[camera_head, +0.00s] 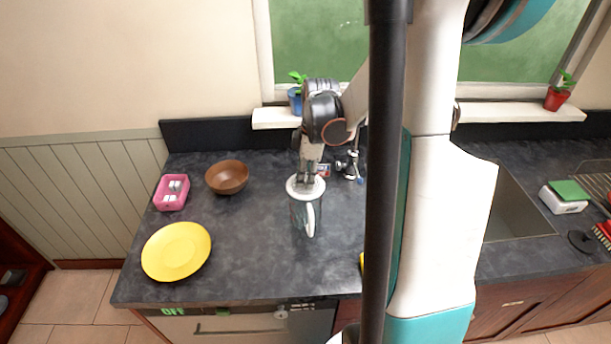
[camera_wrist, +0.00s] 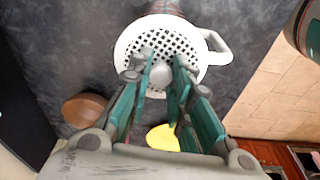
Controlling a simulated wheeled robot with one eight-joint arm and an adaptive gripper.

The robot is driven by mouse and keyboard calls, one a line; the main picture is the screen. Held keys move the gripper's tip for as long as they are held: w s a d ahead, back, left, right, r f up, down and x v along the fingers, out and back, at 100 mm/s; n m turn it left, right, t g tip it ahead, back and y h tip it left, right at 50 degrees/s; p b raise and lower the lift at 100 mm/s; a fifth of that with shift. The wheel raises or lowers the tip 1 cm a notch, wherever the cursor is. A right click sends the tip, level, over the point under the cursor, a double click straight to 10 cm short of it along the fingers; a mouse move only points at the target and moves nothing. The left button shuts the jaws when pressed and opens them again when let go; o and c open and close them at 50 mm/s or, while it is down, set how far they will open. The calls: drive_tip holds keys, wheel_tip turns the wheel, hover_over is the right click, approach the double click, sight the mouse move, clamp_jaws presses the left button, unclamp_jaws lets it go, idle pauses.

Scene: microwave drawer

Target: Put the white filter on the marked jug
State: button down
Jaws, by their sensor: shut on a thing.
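The white filter (camera_head: 293,189) is a round disc full of small holes, and it lies over the mouth of the jug. In the wrist view the jug's handle (camera_wrist: 220,48) sticks out right. I cannot tell whether the filter fully rests on the rim.
On the counter (camera_head: 255,240) are a yellow plate (camera_head: 176,251), a brown bowl (camera_head: 227,177) and a pink basket (camera_head: 172,192) at the left. The counter between plate and jug is clear.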

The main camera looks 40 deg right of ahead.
idle(0.4)
drive_tip(key=c, duration=0.9)
unclamp_jaws()
drive_tip(key=shift+f, duration=0.1)
drive_tip(key=shift+r+p, duration=2.3)
drive_tip(key=shift+r, duration=1.25)
